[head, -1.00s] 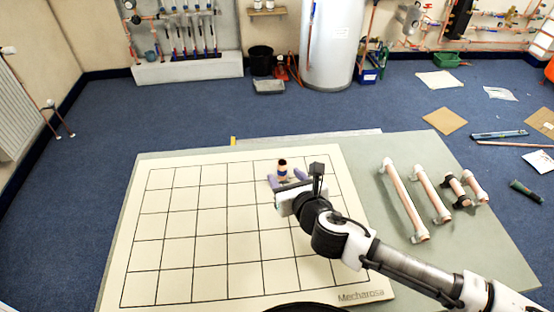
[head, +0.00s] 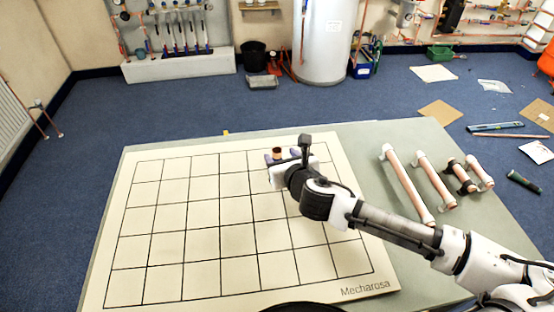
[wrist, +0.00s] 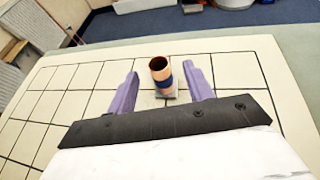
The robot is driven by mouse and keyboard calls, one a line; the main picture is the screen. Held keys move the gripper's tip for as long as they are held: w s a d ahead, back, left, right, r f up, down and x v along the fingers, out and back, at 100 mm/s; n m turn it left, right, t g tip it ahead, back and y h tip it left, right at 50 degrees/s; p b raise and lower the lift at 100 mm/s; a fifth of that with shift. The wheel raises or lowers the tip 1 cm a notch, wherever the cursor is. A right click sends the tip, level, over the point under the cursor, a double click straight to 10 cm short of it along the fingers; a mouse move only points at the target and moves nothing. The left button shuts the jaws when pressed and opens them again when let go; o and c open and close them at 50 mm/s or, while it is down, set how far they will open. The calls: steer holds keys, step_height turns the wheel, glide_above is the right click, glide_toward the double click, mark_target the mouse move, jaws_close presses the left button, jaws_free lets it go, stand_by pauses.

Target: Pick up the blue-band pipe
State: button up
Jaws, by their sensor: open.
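The blue-band pipe (wrist: 162,76) is a short copper tube with a dark blue band, standing upright on the gridded white board (head: 190,240). In the wrist view its open top faces up and its base rests on a small grey piece. My gripper (wrist: 165,86) is open, with its two purple fingers on either side of the pipe, and gaps show between the fingers and the pipe. In the head view the pipe's top (head: 278,152) shows just beyond my gripper (head: 279,157); the rest of it is hidden.
Several copper pipes with white or black ends lie at the right of the table: a long one (head: 407,185), a medium one (head: 434,180) and shorter ones (head: 480,173). The rest of the gridded board is clear.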

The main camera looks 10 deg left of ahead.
mark_target(275, 149)
steer(key=p+x, duration=0.2)
steer(key=x, duration=0.3)
steer(key=shift+w+a+f, duration=0.25)
steer(key=shift+w+a, duration=0.05)
steer(key=shift+w, duration=0.05)
jaws_close()
